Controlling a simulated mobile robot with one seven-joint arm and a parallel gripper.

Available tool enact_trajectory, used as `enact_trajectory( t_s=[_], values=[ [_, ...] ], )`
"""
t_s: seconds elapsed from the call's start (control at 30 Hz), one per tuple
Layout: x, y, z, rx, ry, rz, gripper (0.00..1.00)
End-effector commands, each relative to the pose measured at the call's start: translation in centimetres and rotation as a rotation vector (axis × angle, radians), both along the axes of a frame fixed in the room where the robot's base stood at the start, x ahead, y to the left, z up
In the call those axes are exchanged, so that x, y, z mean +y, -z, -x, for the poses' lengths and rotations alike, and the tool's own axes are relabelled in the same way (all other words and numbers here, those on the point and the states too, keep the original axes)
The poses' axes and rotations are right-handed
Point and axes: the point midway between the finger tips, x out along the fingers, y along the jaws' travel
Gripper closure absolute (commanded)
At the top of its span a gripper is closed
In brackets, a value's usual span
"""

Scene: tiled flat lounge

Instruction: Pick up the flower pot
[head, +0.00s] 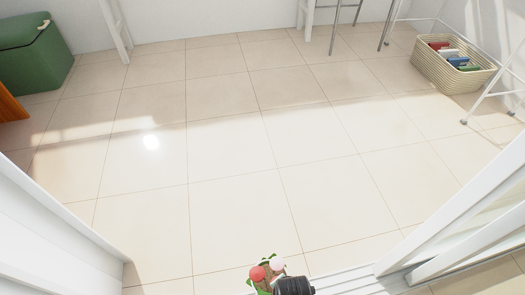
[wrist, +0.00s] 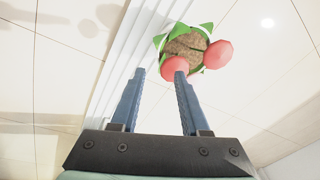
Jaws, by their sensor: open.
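The flower pot (head: 265,273) is at the bottom edge of the head view, partly cut off, with red and pale blooms and green leaves. In the wrist view the flower pot (wrist: 184,47) shows from above: brown soil, green pointed leaves and two red round blooms. My gripper (wrist: 160,74) is open, with two blue fingers apart and nothing between them. Its right fingertip lies over the edge of one red bloom in the picture; I cannot tell whether they touch. The pot's body is mostly hidden under the plants.
A white grooved sill or track (head: 345,284) runs beside the pot, with white frames at both sides. Pale tiled floor (head: 230,150) lies clear ahead. A woven basket of books (head: 452,75) stands far right under a white rack, and a green box (head: 35,50) far left.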

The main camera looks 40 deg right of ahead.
Motion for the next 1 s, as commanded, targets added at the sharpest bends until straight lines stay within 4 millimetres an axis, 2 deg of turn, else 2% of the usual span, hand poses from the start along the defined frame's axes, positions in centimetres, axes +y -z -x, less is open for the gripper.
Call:
enact_trajectory(
  t_s=[0.2, 0.4, 0.77, 1.0],
  values=[
    [-0.4, 3.8, -0.5, -0.001, 0.001, 0.000, 0.54],
    [-0.7, 6.5, -0.9, -0.002, 0.000, 0.001, 0.54],
    [-1.0, 7.9, -1.1, -0.002, -0.001, 0.001, 0.54],
    [-1.4, 10.4, -1.2, -0.003, -0.001, 0.002, 0.54]
  ],
)
